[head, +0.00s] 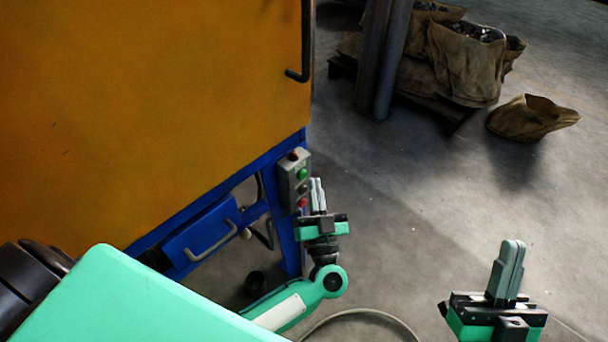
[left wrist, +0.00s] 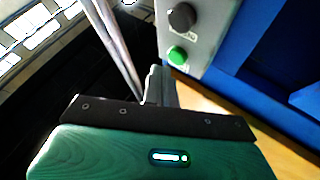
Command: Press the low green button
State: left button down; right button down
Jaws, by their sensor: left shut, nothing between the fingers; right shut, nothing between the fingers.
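A grey control box (head: 294,180) is fixed to the blue frame leg of the orange machine. In the head view its front has a green button (head: 302,173) above a red button (head: 302,202), with a dark red knob (head: 293,156) on top. In the left wrist view a green button (left wrist: 177,55) sits below a dark round button (left wrist: 183,17) on the box. My left gripper (head: 317,184) is shut and empty, fingers pointing up, just right of the box. Its fingertips appear close beside the green button; contact cannot be told. My right gripper (head: 512,246) is shut and empty at lower right, away from the box.
The orange machine body (head: 150,100) fills the left, with a blue drawer (head: 203,240) below it. A dark post (head: 383,60) and brown sacks (head: 465,65) stand at the back right. A cable (head: 365,311) lies on the floor. The floor between my grippers is otherwise clear.

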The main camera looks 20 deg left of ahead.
dwell(0.6)
pick_arm(q)
jog(key=shift+w+a+p, duration=0.15)
jog(key=shift+a+p, duration=0.25)
jog(key=shift+p, duration=0.2)
jog(key=shift+w+a+p, duration=0.15)
jog(key=shift+a+p, duration=0.25)
jog(key=shift+p, duration=0.05)
dwell(0.4)
dwell(0.4)
jog(key=shift+s+d+p, duration=0.3)
jog(key=shift+d+p, duration=0.1)
jog(key=shift+d, duration=0.4)
